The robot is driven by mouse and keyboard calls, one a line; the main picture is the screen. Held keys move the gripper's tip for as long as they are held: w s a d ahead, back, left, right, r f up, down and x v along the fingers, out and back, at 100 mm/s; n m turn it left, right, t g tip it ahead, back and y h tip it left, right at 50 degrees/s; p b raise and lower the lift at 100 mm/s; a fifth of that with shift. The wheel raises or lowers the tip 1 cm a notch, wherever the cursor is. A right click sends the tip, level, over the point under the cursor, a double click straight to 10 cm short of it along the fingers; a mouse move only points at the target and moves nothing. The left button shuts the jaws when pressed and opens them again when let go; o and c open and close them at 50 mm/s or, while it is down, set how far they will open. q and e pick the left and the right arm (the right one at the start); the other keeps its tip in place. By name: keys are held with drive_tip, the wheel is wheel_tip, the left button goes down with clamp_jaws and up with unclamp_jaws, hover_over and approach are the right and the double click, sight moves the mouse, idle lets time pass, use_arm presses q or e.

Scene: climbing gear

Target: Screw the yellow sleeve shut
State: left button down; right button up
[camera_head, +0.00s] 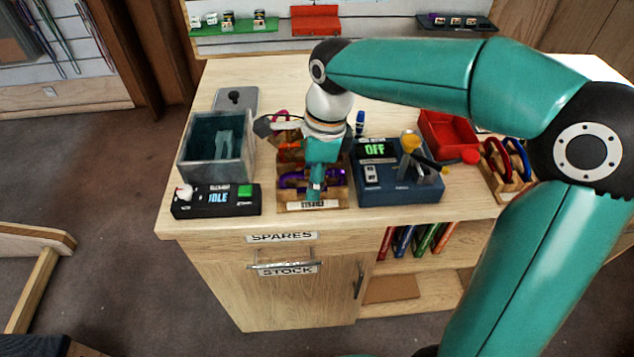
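My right arm comes in from the right, and its gripper (316,188) points down over a wooden rack (313,205) with a label on its front. The teal fingers look close together at a purple carabiner (335,179) in the rack's front row. They hide its middle, and I cannot tell whether they grip it. Orange and red gear (288,155) shows in the rack behind, with a pink carabiner (280,115) farther back. I cannot make out a yellow sleeve on any carabiner; the wrist and fingers hide part of the rack. My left gripper is not in view.
Left of the rack stand a grey open bin (184,160) and a black box reading IDLE (245,207). Right are a blue device reading OFF (400,192) with a yellow-topped part (410,140), a red tray (447,148) and a ring rack (503,185).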

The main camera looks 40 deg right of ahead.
drive_tip(key=shift+f, duration=0.4)
drive_tip(key=shift+w+d+r, duration=0.1)
drive_tip(key=shift+w+d, duration=0.05)
drive_tip(key=shift+w, duration=0.1)
drive_tip(key=shift+w+d, duration=0.25)
drive_tip(key=shift+w, duration=0.15)
drive_tip(key=shift+r+p, duration=1.4)
drive_tip(key=shift+p, duration=0.1)
drive_tip(key=shift+s+a+f+b, duration=0.1)
drive_tip(key=shift+s+a+b, duration=0.2)
drive_tip(key=shift+s+a, duration=0.25)
